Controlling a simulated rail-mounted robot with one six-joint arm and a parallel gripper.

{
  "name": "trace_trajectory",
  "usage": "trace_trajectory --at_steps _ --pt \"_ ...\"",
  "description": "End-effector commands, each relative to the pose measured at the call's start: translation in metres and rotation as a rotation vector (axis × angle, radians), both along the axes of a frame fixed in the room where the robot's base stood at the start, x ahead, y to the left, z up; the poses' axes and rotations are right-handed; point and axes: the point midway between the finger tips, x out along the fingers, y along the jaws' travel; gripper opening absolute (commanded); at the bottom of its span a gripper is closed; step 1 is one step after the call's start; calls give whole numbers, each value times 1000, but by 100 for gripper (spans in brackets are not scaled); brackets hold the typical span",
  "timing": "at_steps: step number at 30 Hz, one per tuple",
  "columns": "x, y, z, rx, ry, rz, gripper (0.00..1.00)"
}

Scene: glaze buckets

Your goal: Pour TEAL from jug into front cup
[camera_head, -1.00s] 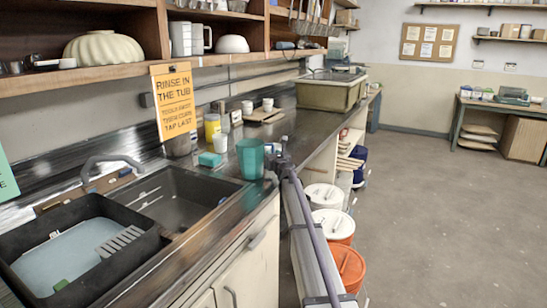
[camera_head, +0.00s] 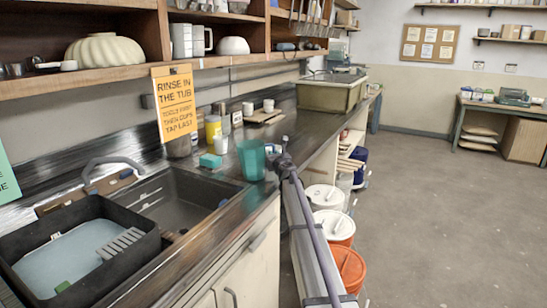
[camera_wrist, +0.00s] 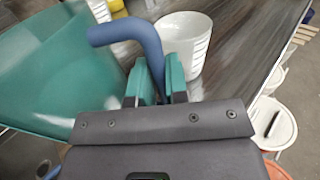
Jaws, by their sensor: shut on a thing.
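The teal jug (camera_head: 251,160) is at the counter's front edge, looking roughly upright in the head view. I cannot tell whether its base touches the counter. In the wrist view the jug (camera_wrist: 45,75) fills the left side, and its blue handle (camera_wrist: 135,32) runs between my fingers. My gripper (camera_wrist: 158,80) is shut on this handle; in the head view its end (camera_head: 284,163) is right of the jug. A white ribbed cup (camera_wrist: 186,42) stands just beyond my fingers, apart from them. A small white cup (camera_head: 221,145) stands behind the jug; the jug's contents are hidden.
Two white cups (camera_head: 248,108) (camera_head: 268,105) are farther back. The sink (camera_head: 180,198) lies to the left. Lidded buckets (camera_head: 335,225) stand on the floor, right of the counter.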

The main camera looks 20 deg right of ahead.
Motion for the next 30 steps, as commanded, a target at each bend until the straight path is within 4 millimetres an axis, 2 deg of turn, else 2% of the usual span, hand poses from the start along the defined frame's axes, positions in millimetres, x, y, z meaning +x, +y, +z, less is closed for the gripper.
trace_trajectory --at_steps 6,17,20,30 --pt "0 0 15 0 0 -1 0" --pt "-1 0 15 3 0 0 0" --pt "-6 1 15 3 0 0 0" --pt "-43 5 15 4 0 0 0"
